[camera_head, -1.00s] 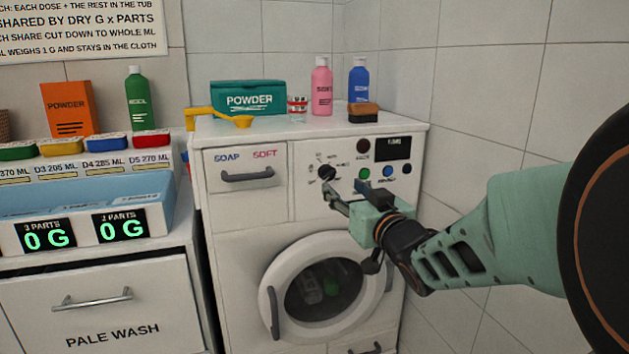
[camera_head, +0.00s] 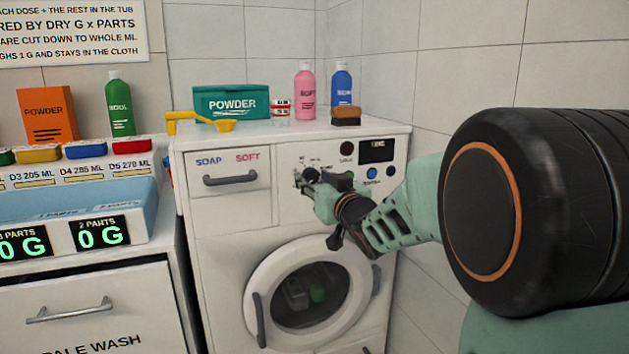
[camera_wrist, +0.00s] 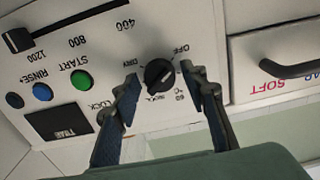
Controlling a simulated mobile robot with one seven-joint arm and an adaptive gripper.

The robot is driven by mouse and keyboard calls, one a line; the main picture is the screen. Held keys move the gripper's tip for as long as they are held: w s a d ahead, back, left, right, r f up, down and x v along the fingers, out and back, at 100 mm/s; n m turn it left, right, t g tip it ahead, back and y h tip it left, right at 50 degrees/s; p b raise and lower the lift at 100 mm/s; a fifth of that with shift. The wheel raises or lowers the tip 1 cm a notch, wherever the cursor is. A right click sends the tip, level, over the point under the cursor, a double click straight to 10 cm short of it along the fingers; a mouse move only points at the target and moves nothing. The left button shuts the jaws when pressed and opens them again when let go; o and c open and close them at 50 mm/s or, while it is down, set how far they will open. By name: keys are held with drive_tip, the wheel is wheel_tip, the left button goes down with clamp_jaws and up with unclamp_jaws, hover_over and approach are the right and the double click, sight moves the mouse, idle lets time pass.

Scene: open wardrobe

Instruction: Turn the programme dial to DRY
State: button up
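The programme dial (camera_wrist: 159,74) is a round black knob with a raised grip on the white washing machine front, ringed by small printed labels. In the wrist view these labels appear upside down, with OFF at the upper right and a label that looks like DRY at the upper left. I cannot tell surely which label the pointer faces. My gripper (camera_wrist: 160,76) is open, one fingertip on each side of the dial, with visible gaps. In the head view my gripper (camera_head: 308,183) is at the panel and partly covers the dial (camera_head: 310,174).
Beside the dial are a green START button (camera_wrist: 81,80), a blue RINSE+ button (camera_wrist: 42,92) and a slider (camera_wrist: 19,40). The drawer handle (camera_head: 230,180) is on the dial's other side. The round door (camera_head: 310,300) is below. Bottles and a powder box (camera_head: 232,103) stand on top.

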drive_tip(key=c, duration=0.9)
